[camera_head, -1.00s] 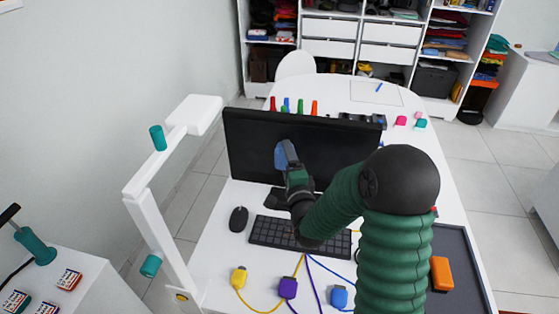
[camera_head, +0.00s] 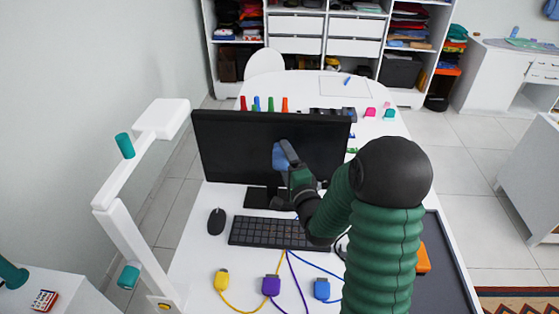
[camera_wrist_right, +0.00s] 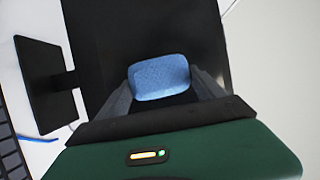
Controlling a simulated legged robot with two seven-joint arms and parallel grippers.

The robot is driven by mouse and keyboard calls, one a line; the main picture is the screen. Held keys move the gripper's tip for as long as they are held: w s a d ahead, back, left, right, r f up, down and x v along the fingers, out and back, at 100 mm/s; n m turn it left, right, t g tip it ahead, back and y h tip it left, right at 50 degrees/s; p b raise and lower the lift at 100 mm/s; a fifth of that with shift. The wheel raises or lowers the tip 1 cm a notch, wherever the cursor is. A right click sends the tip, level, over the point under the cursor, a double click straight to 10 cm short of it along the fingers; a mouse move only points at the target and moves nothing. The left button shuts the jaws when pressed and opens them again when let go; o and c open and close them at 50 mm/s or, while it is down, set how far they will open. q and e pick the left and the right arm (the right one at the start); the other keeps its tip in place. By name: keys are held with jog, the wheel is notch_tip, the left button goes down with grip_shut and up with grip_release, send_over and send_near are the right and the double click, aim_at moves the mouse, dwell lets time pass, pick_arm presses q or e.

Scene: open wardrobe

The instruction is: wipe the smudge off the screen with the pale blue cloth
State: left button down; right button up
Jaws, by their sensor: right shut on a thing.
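The black screen (camera_head: 235,140) stands upright on its stand at the middle of the white table. My right gripper (camera_head: 287,156) is shut on the pale blue cloth (camera_head: 279,157) and holds it at the front of the screen, right of its middle. In the right wrist view the cloth (camera_wrist_right: 160,77) shows as a blue pad between the fingers, with the dark screen (camera_wrist_right: 115,35) behind it. I cannot tell whether the cloth touches the screen. No smudge can be made out. My left gripper is not in view.
A keyboard (camera_head: 268,232) and a mouse (camera_head: 216,221) lie in front of the screen. Yellow, purple and blue plugs (camera_head: 271,285) with cables lie near the front edge. A white lamp-like stand (camera_head: 125,225) rises at left. A dark tray (camera_head: 443,285) lies at right.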

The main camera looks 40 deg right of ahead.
aim_at(233, 149)
jog(key=shift+s+d+p, duration=0.3)
jog(key=shift+s+d, duration=1.8)
jog(key=shift+s, duration=0.3)
jog(key=shift+d+r, duration=0.1)
jog(key=shift+w+a, duration=2.45)
jog(key=shift+w, duration=0.25)
jog(key=shift+w+a+b, duration=0.4)
jog(key=shift+w+a, duration=0.55)
jog(key=shift+w, duration=0.2)
jog(key=shift+w+a+b, duration=0.6)
jog(key=shift+w+a, duration=1.1)
jog(key=shift+w, duration=0.3)
jog(key=shift+w+a+b, duration=0.6)
jog(key=shift+w+a, duration=1.1)
jog(key=shift+w, duration=0.3)
jog(key=shift+s+a, duration=0.1)
